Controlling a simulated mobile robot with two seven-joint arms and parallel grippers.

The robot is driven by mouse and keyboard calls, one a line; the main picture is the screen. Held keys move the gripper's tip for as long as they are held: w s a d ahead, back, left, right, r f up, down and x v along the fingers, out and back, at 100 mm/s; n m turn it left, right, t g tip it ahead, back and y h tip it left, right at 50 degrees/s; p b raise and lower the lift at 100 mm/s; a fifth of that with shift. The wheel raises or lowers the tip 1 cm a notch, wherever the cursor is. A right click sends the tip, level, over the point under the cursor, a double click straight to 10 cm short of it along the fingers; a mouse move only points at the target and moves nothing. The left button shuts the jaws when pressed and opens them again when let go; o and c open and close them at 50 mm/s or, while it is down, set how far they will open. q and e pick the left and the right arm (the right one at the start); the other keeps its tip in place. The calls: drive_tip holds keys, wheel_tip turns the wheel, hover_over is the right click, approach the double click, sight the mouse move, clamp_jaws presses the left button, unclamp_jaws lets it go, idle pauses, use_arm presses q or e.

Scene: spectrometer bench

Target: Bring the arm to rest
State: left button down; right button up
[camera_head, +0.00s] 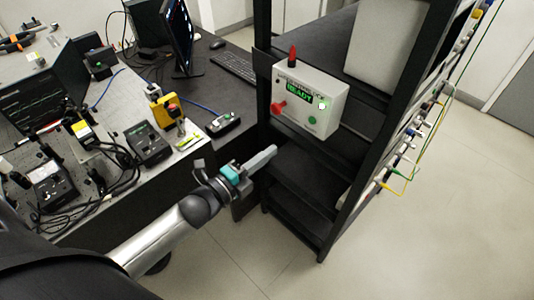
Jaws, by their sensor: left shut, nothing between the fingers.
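My left arm comes in from the lower left. My left gripper (268,155) is shut and empty, with its grey fingers pointing right, in front of the rack's lower shelves. It shows below and left of a white control box (318,118) and looks apart from it. The box has a screen reading READY, a red knob at its left, a green button, a lit white square and a red piece on top. My right gripper does not show.
A black rack (372,130) holds the box and has cables on its right side. The bench (200,90) at left carries instruments, a yellow device (164,108), a monitor (176,36) and a keyboard (233,66). The floor (420,240) at lower right is clear.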

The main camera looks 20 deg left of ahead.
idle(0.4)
use_arm(q)
drive_tip(key=s+a+f+n+g+y+b, duration=0.1)
drive_tip(key=s+f+n+g+y+b, duration=0.2)
drive_tip(key=f, duration=0.8)
drive_tip(key=s+a+f+n+g+y+b, duration=0.15)
drive_tip(key=s+f+n, duration=0.25)
drive_tip(key=f, duration=0.7)
drive_tip(key=s+a+f+n+g+y+b, duration=0.1)
drive_tip(key=s+f+n+g+b, duration=0.2)
drive_tip(key=f, duration=0.8)
drive_tip(key=s+d+f+n+g+b, duration=0.2)
drive_tip(key=s+f+n+g+b, duration=0.1)
drive_tip(key=s+f, duration=0.8)
drive_tip(key=s+d+f+n+g+b, duration=0.2)
drive_tip(key=s+f+n+g+b, duration=0.2)
drive_tip(key=s+f, duration=0.7)
drive_tip(key=s+n+g, duration=0.1)
drive_tip(key=s+n, duration=0.1)
drive_tip(key=s, duration=0.5)
drive_tip(key=shift+f+n+y, duration=0.2)
drive_tip(key=shift+n+y, duration=0.1)
drive_tip(key=shift+y, duration=0.05)
drive_tip(key=shift+g, duration=0.25)
drive_tip(key=shift+s, duration=0.1)
